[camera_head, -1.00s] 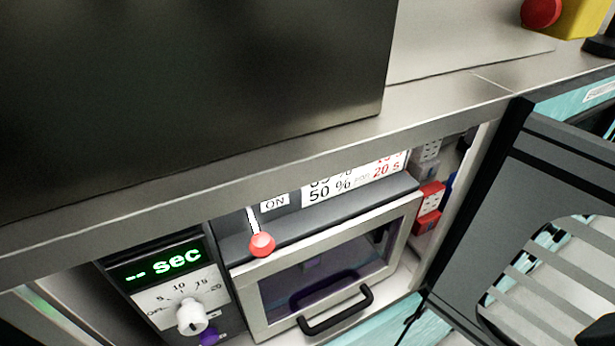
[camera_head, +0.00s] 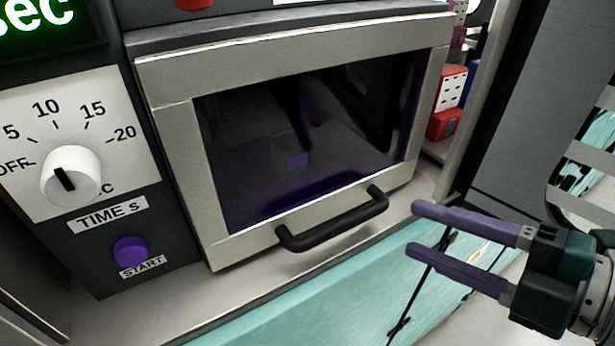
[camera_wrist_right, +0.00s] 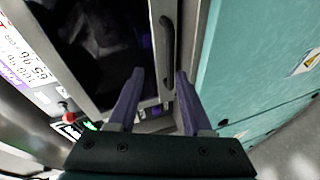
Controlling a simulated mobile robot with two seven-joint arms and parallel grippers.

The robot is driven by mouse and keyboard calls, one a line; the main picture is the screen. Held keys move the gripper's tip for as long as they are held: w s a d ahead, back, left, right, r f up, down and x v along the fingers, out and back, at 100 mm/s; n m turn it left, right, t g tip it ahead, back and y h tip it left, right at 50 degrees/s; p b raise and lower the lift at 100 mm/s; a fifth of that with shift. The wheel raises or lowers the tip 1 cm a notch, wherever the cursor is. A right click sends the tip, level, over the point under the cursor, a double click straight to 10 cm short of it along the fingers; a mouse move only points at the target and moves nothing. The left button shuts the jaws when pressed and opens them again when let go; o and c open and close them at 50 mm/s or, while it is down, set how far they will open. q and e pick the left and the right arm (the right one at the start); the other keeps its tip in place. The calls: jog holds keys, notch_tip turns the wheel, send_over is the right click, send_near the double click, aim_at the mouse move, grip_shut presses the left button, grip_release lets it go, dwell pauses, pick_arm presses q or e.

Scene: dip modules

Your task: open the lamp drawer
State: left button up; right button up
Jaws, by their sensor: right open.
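The lamp drawer (camera_head: 170,120) has a pale metal front frame, a dark window and a black bar handle (camera_head: 335,226) along its lower edge. It looks shut. Through the window a dim purple-lit inside shows. My right gripper (camera_head: 414,230) is open and empty, to the right of the handle and apart from it, with its purple fingers pointing left. In the right wrist view the drawer handle (camera_wrist_right: 168,50) stands ahead of the open fingers (camera_wrist_right: 158,75), between their lines. My left gripper is not in view.
Left of the drawer is a control panel with a white time knob (camera_head: 70,175) and a purple start button (camera_head: 130,251). Red blocks (camera_head: 447,105) stand to the right. A teal cabinet front (camera_head: 300,300) lies below the shelf. A dark grey panel (camera_head: 525,110) stands far right.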

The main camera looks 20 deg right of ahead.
aim_at(351, 226)
pick_arm(q)
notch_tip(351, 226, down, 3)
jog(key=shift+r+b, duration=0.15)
jog(key=shift+b, duration=0.35)
pick_arm(e)
jog(key=w+a+f+n, duration=0.1)
jog(key=w+a, duration=0.1)
jog(key=w+a+f+n+y, duration=0.1)
jog(key=w, duration=0.1)
jog(key=w+a+f+n+y, duration=0.1)
jog(key=w+a+f, duration=0.1)
jog(key=shift+w+a+f, duration=0.1)
jog(key=shift+w+a, duration=0.05)
jog(key=shift+a, duration=0.2)
jog(key=shift+c, duration=0.3)
grip_shut()
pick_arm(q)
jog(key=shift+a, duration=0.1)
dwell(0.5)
